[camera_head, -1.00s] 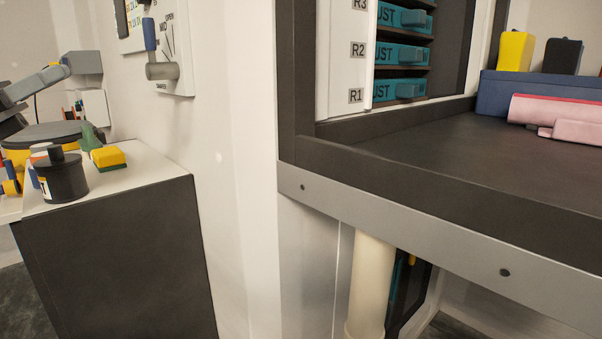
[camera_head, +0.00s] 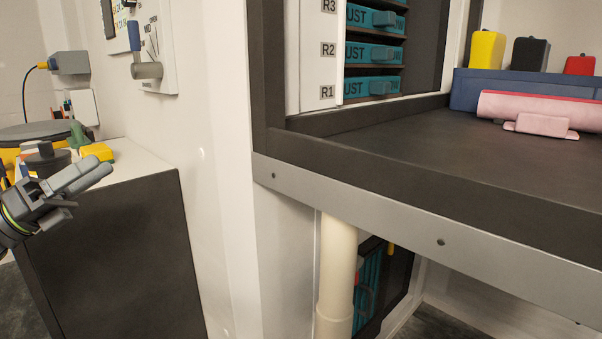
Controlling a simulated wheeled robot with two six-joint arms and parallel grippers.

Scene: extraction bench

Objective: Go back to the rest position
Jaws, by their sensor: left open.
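My left gripper (camera_head: 88,180) is at the left edge of the view, in front of the dark-fronted cabinet (camera_head: 115,250). Its two grey fingers point up and to the right, apart and with nothing between them. In the picture it overlaps the area just below the black jar (camera_head: 48,162) and the yellow sponge (camera_head: 98,152) on the cabinet's white top. My right gripper is not in view.
A dark bench (camera_head: 400,140) with a grey metal front edge fills the right side. On it are a pink roll (camera_head: 540,107) and a blue bin (camera_head: 470,90) with coloured blocks. A shelf of teal drawers (camera_head: 372,87) stands behind. A lever panel (camera_head: 150,65) hangs on the wall.

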